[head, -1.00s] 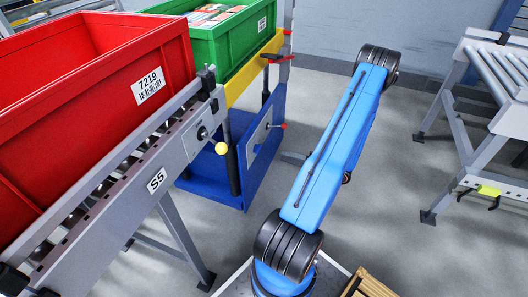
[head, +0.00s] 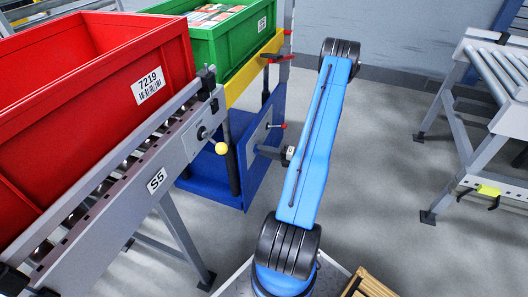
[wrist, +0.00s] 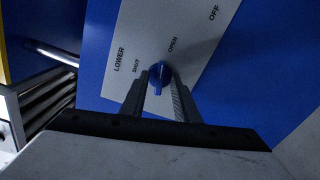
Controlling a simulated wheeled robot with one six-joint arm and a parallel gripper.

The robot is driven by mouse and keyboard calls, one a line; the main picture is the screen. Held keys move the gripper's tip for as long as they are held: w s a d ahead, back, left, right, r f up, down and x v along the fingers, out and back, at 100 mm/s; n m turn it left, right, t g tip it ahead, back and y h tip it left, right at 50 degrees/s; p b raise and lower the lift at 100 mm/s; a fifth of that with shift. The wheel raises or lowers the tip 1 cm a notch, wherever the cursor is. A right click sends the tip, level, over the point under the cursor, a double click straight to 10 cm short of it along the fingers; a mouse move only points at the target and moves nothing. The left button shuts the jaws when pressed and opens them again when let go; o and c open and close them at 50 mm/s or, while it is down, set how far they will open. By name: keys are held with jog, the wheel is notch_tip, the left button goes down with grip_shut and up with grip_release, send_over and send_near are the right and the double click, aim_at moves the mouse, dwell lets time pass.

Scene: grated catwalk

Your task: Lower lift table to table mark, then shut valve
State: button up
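The lift table has a yellow top (head: 254,67) and a blue body (head: 212,184); a green crate (head: 228,45) stands on it. A red pointer (head: 274,57) shows beside its upright post (head: 287,62). A grey panel (head: 258,138) on the body carries a red-tipped lever (head: 283,125). In the wrist view the panel (wrist: 197,22) reads LOWER, SHUT, OPEN and OFF. The blue valve knob (wrist: 158,74) lies between my fingertips, its grip pointing down in the picture. My gripper (wrist: 159,84) looks open around it; contact is unclear. In the head view my gripper (head: 268,151) is at the panel.
A red crate (head: 95,75) stands on the S5 roller conveyor (head: 172,150) at left, with a yellow ball handle (head: 222,148) sticking out near the lift. Another roller conveyor (head: 490,85) stands at right. The floor between is clear. A wooden crate (head: 368,285) is at the bottom.

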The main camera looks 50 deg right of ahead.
grip_shut()
jog(key=shift+n, duration=7.5)
